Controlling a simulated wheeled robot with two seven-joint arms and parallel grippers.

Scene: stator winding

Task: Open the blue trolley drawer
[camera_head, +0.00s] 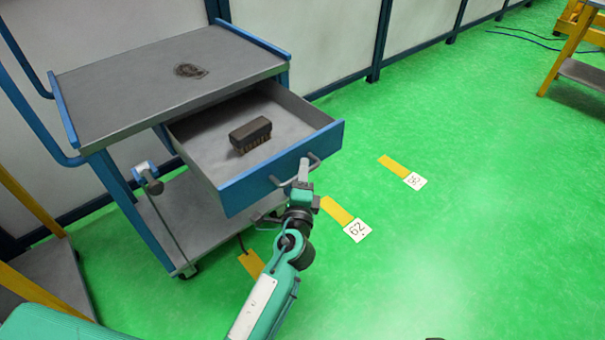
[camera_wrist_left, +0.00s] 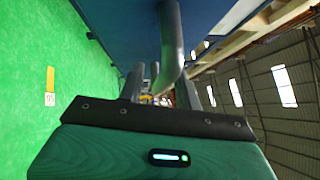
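The blue trolley (camera_head: 165,85) stands at the left, with a grey top and blue edges. Its drawer (camera_head: 283,168) is pulled well out toward the front right, showing its grey inside and blue front panel. A grey bar handle (camera_head: 279,182) is on that panel; it also looms large in the left wrist view (camera_wrist_left: 172,40). My left gripper (camera_head: 303,172) is at the right part of the handle. In the left wrist view its fingers (camera_wrist_left: 160,86) stand apart with the bar between them and a visible gap. My right gripper is out of view.
A dark brush (camera_head: 250,133) lies inside the drawer. A small dark coil (camera_head: 190,71) lies on the trolley top. A yellow frame (camera_head: 575,45) stands far right.

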